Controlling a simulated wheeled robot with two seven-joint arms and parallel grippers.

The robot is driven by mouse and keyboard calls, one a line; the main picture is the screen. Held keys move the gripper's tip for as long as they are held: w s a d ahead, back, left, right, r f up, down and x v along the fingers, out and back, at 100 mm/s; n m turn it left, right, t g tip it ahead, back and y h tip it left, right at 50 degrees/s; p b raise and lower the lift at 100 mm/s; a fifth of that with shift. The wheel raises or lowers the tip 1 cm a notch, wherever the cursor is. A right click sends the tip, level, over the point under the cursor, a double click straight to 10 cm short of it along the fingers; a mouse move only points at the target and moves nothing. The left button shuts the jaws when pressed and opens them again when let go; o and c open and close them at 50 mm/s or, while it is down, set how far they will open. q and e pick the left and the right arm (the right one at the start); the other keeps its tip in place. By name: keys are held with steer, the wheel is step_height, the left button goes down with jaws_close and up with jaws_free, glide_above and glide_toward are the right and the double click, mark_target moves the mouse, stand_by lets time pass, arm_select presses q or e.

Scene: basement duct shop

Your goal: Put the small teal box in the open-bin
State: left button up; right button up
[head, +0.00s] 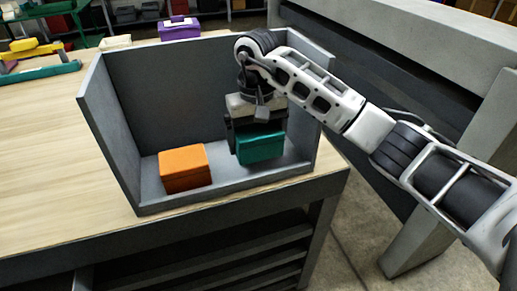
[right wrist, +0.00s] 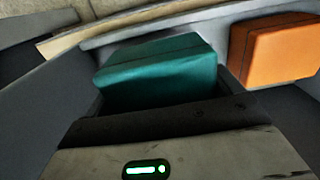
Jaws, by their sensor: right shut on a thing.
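The small teal box (head: 261,147) is held in my right gripper (head: 258,135), inside the grey open-bin (head: 126,136) near its right side. The gripper points down and is shut on the box. In the head view the box's underside is close to the bin floor; I cannot tell whether it touches. The right wrist view shows the teal box (right wrist: 158,72) at the jaws, which are partly hidden behind the gripper body. My left gripper is not in view.
An orange box (head: 185,167) sits on the bin floor, left of the teal box. The bin stands at the right end of a wooden table (head: 45,150). A purple box (head: 179,28) lies behind it. A grey beam structure (head: 420,50) stands on the right.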

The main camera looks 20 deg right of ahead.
mark_target(259, 150)
steer(key=shift+w+d+f, duration=0.25)
steer(key=shift+w+f, duration=0.15)
steer(key=shift+f, duration=0.1)
steer(key=f, duration=0.3)
steer(key=shift+w+d+f+p, duration=0.15)
steer(key=shift+w+p, duration=0.05)
steer(key=shift+p, duration=0.1)
steer(key=shift+f, duration=0.2)
steer(key=shift+f, duration=0.2)
steer(key=o, duration=0.8)
steer(key=shift+r, duration=0.15)
step_height(259, 150, up, 12)
steer(key=shift+r, duration=0.1)
